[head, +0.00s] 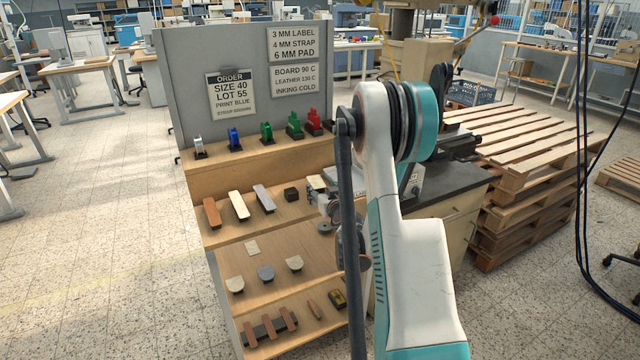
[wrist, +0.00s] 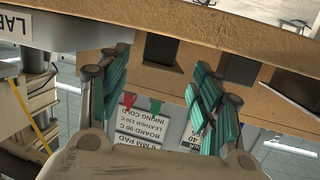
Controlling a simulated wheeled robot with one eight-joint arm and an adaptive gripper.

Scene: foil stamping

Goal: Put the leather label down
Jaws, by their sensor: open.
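I cannot tell for certain which piece is the leather label. A small pale square piece (head: 252,248) lies flat on the third shelf, and a small tan piece (head: 316,182) shows on the second shelf by my arm. My gripper is mostly hidden behind my arm in the head view. In the wrist view my gripper (wrist: 162,65) has its teal fingers spread wide. Nothing shows between the fingers. A wooden shelf edge (wrist: 190,90) lies just beyond them.
The shelf unit (head: 190,180) holds brown, cream and grey strips (head: 238,206), rounded pads (head: 265,272) and coloured stamps on top (head: 266,131). A grey board with signs (head: 232,92) stands behind. A dark bench (head: 450,185) and stacked pallets (head: 530,150) are at right.

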